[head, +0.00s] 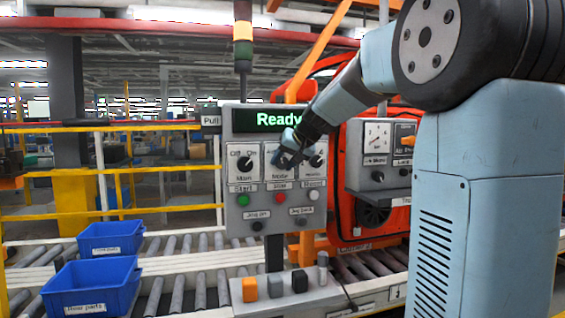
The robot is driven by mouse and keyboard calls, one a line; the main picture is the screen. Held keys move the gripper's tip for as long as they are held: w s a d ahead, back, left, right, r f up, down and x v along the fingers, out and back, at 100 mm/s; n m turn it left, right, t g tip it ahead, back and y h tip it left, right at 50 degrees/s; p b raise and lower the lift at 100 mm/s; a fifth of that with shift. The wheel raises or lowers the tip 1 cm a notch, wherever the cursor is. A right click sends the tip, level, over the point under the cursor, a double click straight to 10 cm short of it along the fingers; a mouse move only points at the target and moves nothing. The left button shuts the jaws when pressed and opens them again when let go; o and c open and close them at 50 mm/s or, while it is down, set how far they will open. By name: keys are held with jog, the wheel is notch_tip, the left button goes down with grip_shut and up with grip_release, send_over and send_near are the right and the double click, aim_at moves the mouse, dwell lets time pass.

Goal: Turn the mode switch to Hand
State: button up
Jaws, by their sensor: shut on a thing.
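The control panel (228,150) is a grey box with a lit display (282,120) reading "Ready". The mode switch's plate (279,175), labelled "Mode", sits in the middle of the upper row. My gripper (281,162) is at this plate, shut on the mode switch knob. The fingers hide the knob and most of its position markings, so I cannot tell which way it points. The arm reaches in from the upper right.
The Main knob (244,164) is left of the mode switch, and another dark knob (316,161) is close on its right. Below are a green button (243,200), a red button (280,197) and a white button (313,195). Blue bins (92,285) stand at the lower left.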

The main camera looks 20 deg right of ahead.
jog(key=m+y, duration=0.2)
jog(key=y, duration=0.1)
jog(key=t+y, duration=0.1)
jog(key=shift+d+f+m+y, duration=0.25)
jog(key=shift+d+m+y, duration=0.05)
jog(key=shift+m, duration=0.1)
jog(key=m+y, duration=0.1)
jog(key=m+t+y, duration=0.1)
jog(key=y, duration=0.1)
jog(key=shift+d+f+m+t, duration=0.1)
jog(key=shift+f+m+t, duration=0.2)
jog(key=shift+m, duration=0.1)
dwell(0.3)
jog(key=o, duration=1)
jog(key=shift+y, duration=0.3)
jog(key=shift+s+r, duration=0.1)
jog(key=v, duration=1.3)
jog(key=shift+s+d, duration=0.25)
jog(key=shift+d, duration=0.05)
jog(key=shift+a, duration=0.1)
